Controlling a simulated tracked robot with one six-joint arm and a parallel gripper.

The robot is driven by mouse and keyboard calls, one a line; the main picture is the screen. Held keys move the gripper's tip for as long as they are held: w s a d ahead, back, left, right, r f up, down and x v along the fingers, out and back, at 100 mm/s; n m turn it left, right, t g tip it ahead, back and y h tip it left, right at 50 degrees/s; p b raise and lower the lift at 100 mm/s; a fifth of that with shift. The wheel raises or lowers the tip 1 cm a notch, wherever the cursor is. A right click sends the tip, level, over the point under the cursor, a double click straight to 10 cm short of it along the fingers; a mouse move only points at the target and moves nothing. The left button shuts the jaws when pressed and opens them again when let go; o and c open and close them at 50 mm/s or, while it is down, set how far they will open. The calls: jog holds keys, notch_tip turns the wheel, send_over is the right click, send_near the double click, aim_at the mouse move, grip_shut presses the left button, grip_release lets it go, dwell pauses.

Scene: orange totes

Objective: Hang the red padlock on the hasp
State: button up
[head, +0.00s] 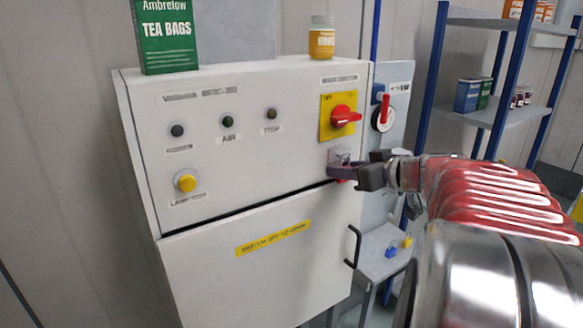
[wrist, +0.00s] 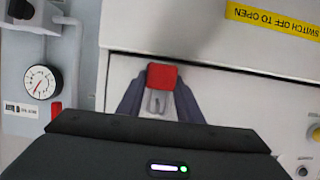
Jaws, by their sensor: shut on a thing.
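The red padlock (wrist: 163,77) is between the two fingers of my gripper (wrist: 160,92) in the wrist view, its grey shackle showing beside the red body. In the head view my gripper (head: 346,171) is shut on it at the cabinet front, and only a sliver of the red padlock (head: 342,181) shows below the fingers. The hasp (head: 338,156) is a grey plate below the red rotary switch, just above and behind the fingers. The fingers partly cover it. I cannot tell whether the shackle is through the hasp.
The white cabinet (head: 240,120) has a red switch on a yellow plate (head: 340,116) and a door handle (head: 353,247). A blue padlock (head: 390,252) and a yellow one (head: 407,242) lie on a small table. Blue-posted shelves (head: 480,115) stand at the right.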

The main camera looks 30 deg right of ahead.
jog(key=shift+w+a+f, duration=0.1)
jog(key=shift+w+f, duration=0.05)
jog(key=shift+f, duration=0.35)
dwell(0.3)
jog(key=o, duration=1)
jog(key=shift+o, duration=0.2)
jog(key=shift+f, duration=0.1)
jog(key=v, duration=1.4)
jog(key=shift+d+r, duration=0.25)
jog(key=shift+r, duration=0.15)
